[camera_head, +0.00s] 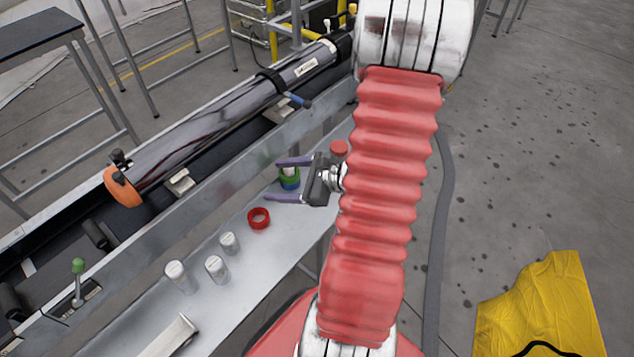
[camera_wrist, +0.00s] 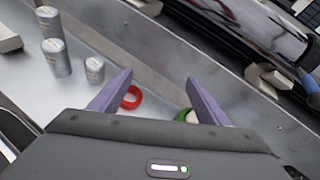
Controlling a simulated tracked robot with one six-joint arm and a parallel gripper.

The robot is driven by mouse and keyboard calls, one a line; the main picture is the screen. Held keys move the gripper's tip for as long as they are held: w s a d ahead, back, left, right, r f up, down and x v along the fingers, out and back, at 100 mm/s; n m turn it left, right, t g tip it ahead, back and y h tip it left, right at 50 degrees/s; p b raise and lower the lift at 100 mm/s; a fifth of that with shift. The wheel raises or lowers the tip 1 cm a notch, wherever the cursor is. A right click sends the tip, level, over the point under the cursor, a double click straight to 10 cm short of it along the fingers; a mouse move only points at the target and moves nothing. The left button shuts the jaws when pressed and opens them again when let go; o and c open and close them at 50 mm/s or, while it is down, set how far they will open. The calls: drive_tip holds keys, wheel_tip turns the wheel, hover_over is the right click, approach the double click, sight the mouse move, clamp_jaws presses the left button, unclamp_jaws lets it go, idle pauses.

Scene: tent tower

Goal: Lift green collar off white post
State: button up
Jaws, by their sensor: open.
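The green collar (camera_head: 289,181) is around the white post (camera_head: 290,171) on the grey metal shelf, with a blue band below it. My gripper (camera_head: 273,180) is open and empty, its two purple fingers pointing left. In the head view the collar shows between the fingers. In the wrist view my gripper (camera_wrist: 158,80) has the green collar (camera_wrist: 182,116) near the inner side of its right finger, which hides part of it. Contact and relative height cannot be told.
A red ring (camera_head: 258,218) lies on the shelf (camera_head: 238,278) near the fingers. Several grey-white cylinders (camera_head: 216,269) stand further left. A red round thing (camera_head: 339,147) is beside my arm. A long dark tube (camera_head: 220,122) lies behind the shelf's raised edge.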

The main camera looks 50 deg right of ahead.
sight(293, 173)
drive_tip(key=s+d+f+m+h, duration=0.2)
drive_tip(key=d+f+m, duration=0.1)
drive_tip(key=d, duration=0.2)
drive_tip(key=s+d+f+m+t+h, duration=0.1)
drive_tip(key=s+d+f+m+h, duration=0.1)
drive_tip(key=d+f+m+h, duration=0.1)
drive_tip(key=shift+s+d+f+m, duration=0.3)
drive_tip(key=shift+d+m, duration=0.3)
drive_tip(key=shift+d, duration=0.4)
drive_tip(key=x, duration=1.3)
drive_tip(key=shift+w, duration=0.35)
drive_tip(key=c, duration=1.2)
drive_tip(key=o, duration=0.5)
drive_tip(key=c, duration=0.5)
